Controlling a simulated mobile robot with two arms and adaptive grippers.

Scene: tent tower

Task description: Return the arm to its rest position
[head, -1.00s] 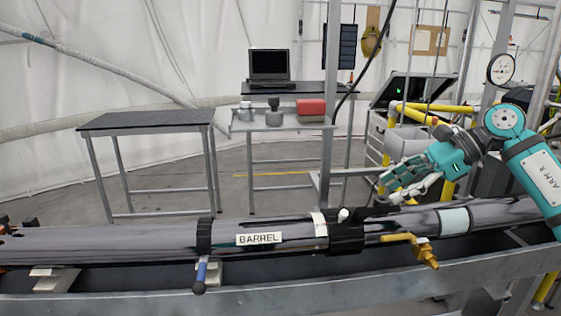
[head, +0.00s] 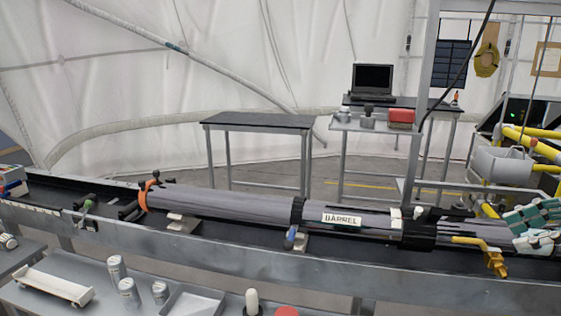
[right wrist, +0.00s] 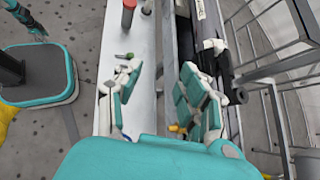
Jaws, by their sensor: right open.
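My right gripper (head: 540,226) shows at the right edge of the head view, teal and white, beside the right end of the long grey barrel (head: 225,203). Most of my right arm is outside that view. In the right wrist view my right gripper (right wrist: 155,95) has its fingers spread apart with nothing between them. The barrel (right wrist: 212,50) lies to the right there, near the right finger; I cannot tell if they touch. My left gripper is not in view.
The barrel rests on supports in a long metal trough (head: 200,258). A yellow-handled valve (head: 490,256) sits near my right gripper. A lower bench (head: 60,270) holds several cans and a white tray. Behind stand a bare table (head: 258,122) and a laptop (head: 372,80).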

